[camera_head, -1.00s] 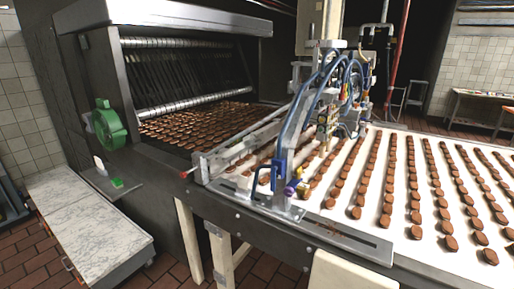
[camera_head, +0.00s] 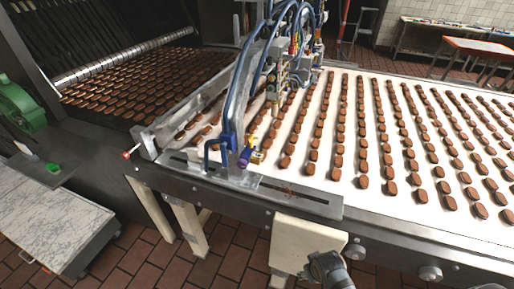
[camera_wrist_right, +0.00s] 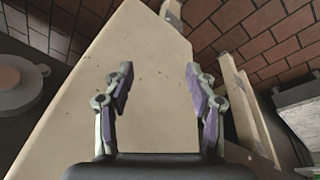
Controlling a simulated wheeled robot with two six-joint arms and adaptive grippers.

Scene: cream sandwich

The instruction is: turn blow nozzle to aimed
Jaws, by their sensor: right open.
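The blow nozzle appears to be the small purple and brass fitting (camera_head: 250,157) at the near edge of the conveyor in the head view, beside a blue bracket (camera_head: 217,150). Its exact aim is too small to tell. My right gripper (camera_wrist_right: 158,80) is open and empty in the right wrist view, its fingers spread in front of a cream panel (camera_wrist_right: 150,45). The nozzle does not show in that view. A grey arm part (camera_head: 328,270) of mine shows at the bottom of the head view, below the nozzle and to its right. My left gripper is not identifiable in either view.
A white conveyor belt (camera_head: 330,115) carries rows of brown biscuits. A dark metal rail (camera_head: 300,207) runs along its near side, with a cream box (camera_head: 310,235) below it. A marble-topped cabinet (camera_head: 45,215) stands at left. Tiled floor (camera_head: 225,268) is open between them.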

